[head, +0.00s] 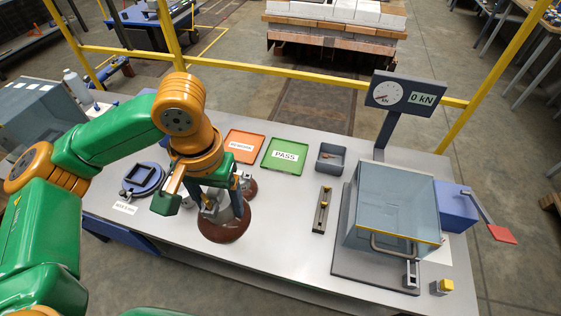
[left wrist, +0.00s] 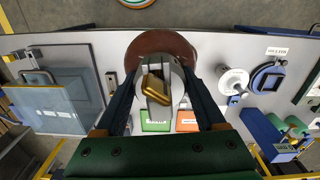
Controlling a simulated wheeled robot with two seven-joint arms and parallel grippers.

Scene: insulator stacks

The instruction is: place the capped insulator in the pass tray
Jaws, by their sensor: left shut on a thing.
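An insulator with a brown disc (head: 222,228) and a grey metal cap is at the table's front middle. My left gripper (head: 222,205) points down and is shut on its cap. In the left wrist view the cap (left wrist: 157,98), with a brass-coloured piece in it, sits between my fingertips (left wrist: 165,88), and the brown disc (left wrist: 160,42) shows beyond. I cannot tell whether the disc touches the table. The green pass tray (head: 268,165) lies empty behind and right of the gripper. Another brown disc (head: 250,188) shows partly behind my gripper. My right gripper is not in view.
An orange rework tray (head: 233,153) lies left of the pass tray. A grey bin (head: 331,158) stands right of it. A clear-walled test box (head: 395,205) and a gauge post (head: 393,135) fill the right side. A blue round fixture (head: 142,180) is at left.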

